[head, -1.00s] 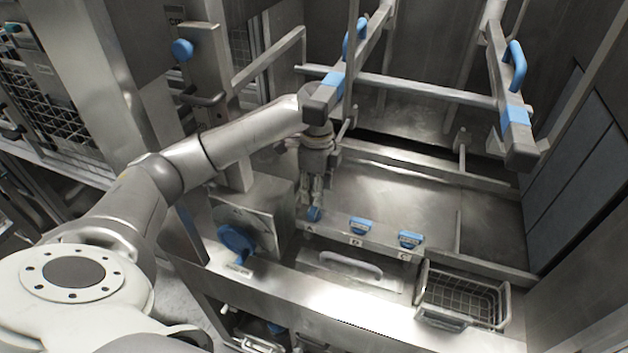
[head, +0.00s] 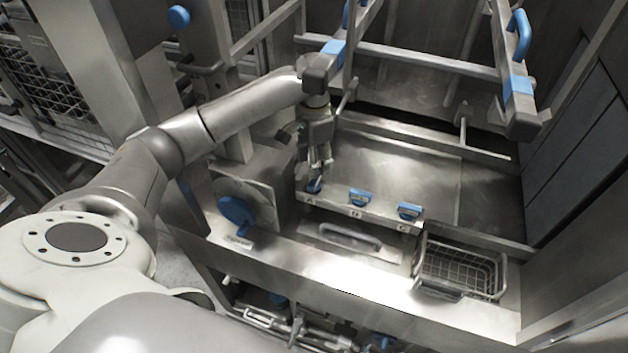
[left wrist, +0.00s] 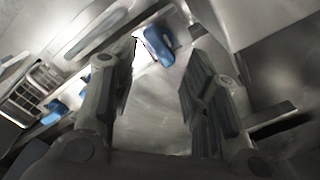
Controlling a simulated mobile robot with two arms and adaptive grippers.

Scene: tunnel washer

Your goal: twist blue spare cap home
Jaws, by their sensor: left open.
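Three blue caps sit in a row on a narrow steel ledge. The left-end blue cap (head: 314,186) is just below my left gripper (head: 319,170), which points down at it. In the left wrist view this cap (left wrist: 158,45) shows beyond and between the fingertips (left wrist: 162,50), nearer the left finger. The fingers are open with clear space between them, and I cannot tell whether either touches the cap. The middle cap (head: 359,198) and the right cap (head: 409,212) stand apart from the gripper. My right gripper is not in view.
A large blue knob (head: 237,210) is on a steel box left of the ledge. A handled plate (head: 350,237) lies in front, and a wire basket (head: 462,268) hangs at right. Overhead rails with blue handles (head: 518,35) flank the arm. The steel panel behind the caps is clear.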

